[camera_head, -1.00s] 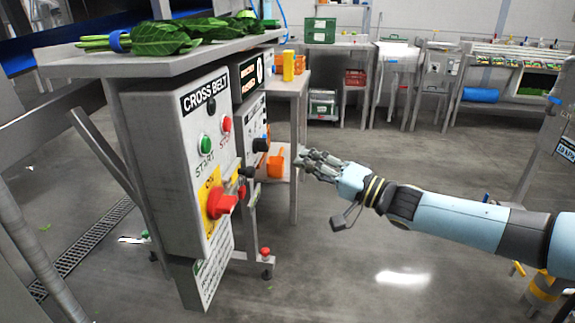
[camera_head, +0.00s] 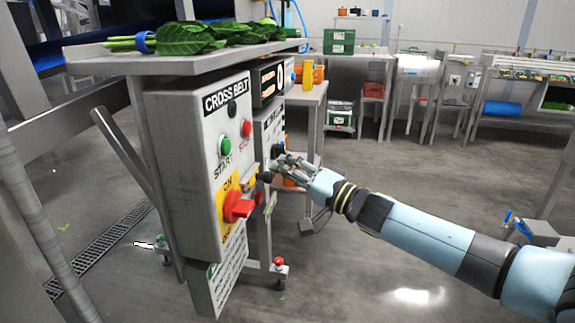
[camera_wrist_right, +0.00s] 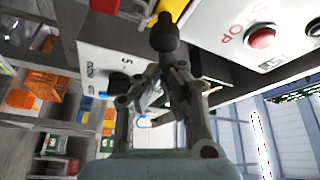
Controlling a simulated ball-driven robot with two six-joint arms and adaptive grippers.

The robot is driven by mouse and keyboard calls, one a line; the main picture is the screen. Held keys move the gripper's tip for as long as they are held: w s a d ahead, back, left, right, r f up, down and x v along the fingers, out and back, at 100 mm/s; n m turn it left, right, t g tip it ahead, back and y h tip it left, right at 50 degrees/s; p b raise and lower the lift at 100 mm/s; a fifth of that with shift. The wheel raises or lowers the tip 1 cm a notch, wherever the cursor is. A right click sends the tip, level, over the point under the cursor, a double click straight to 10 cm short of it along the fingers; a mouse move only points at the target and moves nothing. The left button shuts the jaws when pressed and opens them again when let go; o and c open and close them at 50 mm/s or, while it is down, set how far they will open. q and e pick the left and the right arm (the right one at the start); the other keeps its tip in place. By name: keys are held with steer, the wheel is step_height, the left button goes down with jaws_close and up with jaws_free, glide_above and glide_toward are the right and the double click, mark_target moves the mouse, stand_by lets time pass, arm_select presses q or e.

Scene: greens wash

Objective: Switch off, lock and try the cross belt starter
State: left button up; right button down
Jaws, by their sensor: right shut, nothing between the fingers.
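The cross belt starter (camera_head: 182,137) is a grey box under a shelf. It has a green START button (camera_head: 224,146), a red STOP button (camera_head: 246,128) and a red rotary switch handle (camera_head: 238,207) on a yellow plate (camera_head: 222,199). The STOP button (camera_wrist_right: 262,38) also shows in the right wrist view. My right gripper (camera_head: 270,171) is shut and empty, beside the box's right edge. In the right wrist view a black knob-like part (camera_wrist_right: 164,38) is just beyond its fingertips; I cannot tell whether they touch. My left gripper is out of view.
Leafy greens (camera_head: 195,38) lie on the shelf (camera_head: 150,63) above the box. A second control box (camera_head: 268,118) and a small table (camera_head: 308,96) stand behind. Open floor (camera_head: 400,185) lies to the right, with benches at the back.

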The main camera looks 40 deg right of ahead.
steer(key=s+a+p, duration=0.3)
steer(key=shift+a, duration=0.15)
stand_by(0.4)
